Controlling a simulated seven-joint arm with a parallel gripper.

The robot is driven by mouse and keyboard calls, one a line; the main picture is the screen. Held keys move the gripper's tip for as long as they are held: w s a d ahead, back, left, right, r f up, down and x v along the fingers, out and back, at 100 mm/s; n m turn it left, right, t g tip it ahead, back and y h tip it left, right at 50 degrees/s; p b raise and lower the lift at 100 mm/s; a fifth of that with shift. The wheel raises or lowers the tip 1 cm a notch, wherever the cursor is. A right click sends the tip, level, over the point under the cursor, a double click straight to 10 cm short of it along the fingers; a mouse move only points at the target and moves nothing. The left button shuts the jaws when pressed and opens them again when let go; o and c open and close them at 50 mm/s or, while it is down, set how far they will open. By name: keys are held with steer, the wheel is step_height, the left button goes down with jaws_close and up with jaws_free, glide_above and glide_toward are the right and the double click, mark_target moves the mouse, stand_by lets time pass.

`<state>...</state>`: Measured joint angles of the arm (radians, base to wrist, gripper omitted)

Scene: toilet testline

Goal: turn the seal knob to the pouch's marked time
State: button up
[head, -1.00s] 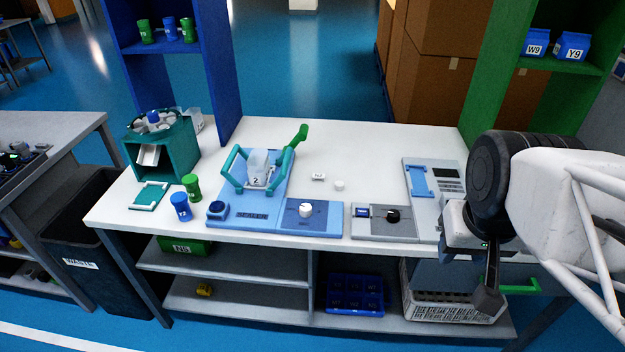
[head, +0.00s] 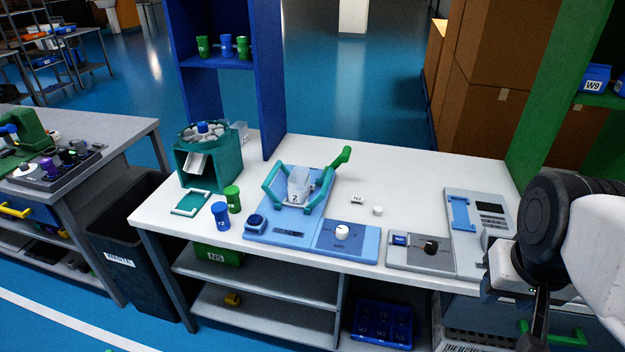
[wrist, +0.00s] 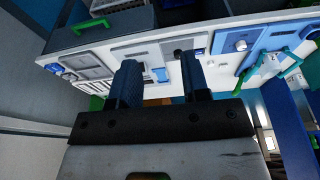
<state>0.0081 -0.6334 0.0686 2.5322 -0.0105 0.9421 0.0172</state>
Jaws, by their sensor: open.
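The sealer (head: 289,236) is a light-blue unit near the bench's front edge, with a teal frame and green handle. Its seal knob (head: 342,232) is white and round, on a blue panel at the sealer's right; the dial marks are too small to read. A clear pouch (head: 299,187) marked "2" stands inside the teal frame. In the wrist view the knob (wrist: 240,45) shows at upper right. My gripper (head: 538,325) is at the lower right, in front of the bench, well right of the knob. The wrist view shows my gripper (wrist: 160,72) open and empty, its fingers apart.
A grey unit with a black knob (head: 431,247) sits right of the sealer. The bench's back middle is clear.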

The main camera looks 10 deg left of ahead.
steer(key=o, duration=0.4)
steer(key=shift+w, duration=0.1)
steer(key=w+a+f+n+g, duration=0.15)
steer(key=w+a+n, duration=0.3)
steer(key=w, duration=0.55)
steer(key=w+a+f+n, duration=0.25)
steer(key=w+a, duration=0.25)
steer(key=w, duration=0.5)
steer(key=w+a+f+n, duration=0.2)
steer(key=w+a+f, duration=0.3)
steer(key=a, duration=0.1)
steer(key=w+a+f+n+g, duration=0.1)
steer(key=w+a+f+n, duration=0.2)
steer(key=w+a+f, duration=0.2)
steer(key=w+a+f+n, duration=0.3)
steer(key=w+a+f, duration=0.2)
steer(key=a+f, duration=0.1)
steer(key=shift+w+a+g, duration=0.25)
steer(key=shift+a, duration=0.05)
steer(key=shift+w+a+f, duration=0.15)
steer(key=shift+a+f, duration=0.1)
steer(key=shift+f, duration=0.05)
